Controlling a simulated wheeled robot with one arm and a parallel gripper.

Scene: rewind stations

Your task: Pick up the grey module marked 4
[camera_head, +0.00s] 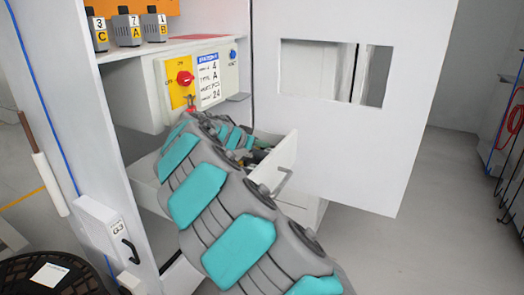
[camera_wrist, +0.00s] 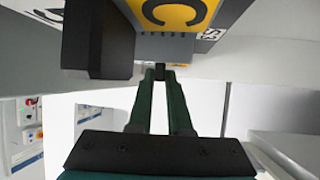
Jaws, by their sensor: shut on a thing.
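In the wrist view my gripper (camera_wrist: 160,73) has its two dark green fingers closed together on a small black part below a grey module (camera_wrist: 178,48). The module fills the top of the view, very close to the camera. It carries a yellow label with a black letter C, and a black block sits at its left. Its number does not show, so I cannot tell whether it is marked 4.
Grey modules marked 3 (camera_head: 97,36), 7 (camera_head: 128,30) and 1 (camera_head: 155,28) stand on the station's upper shelf. Below are a control panel with a red knob (camera_head: 185,78) and an open drawer (camera_head: 284,158) holding small items.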

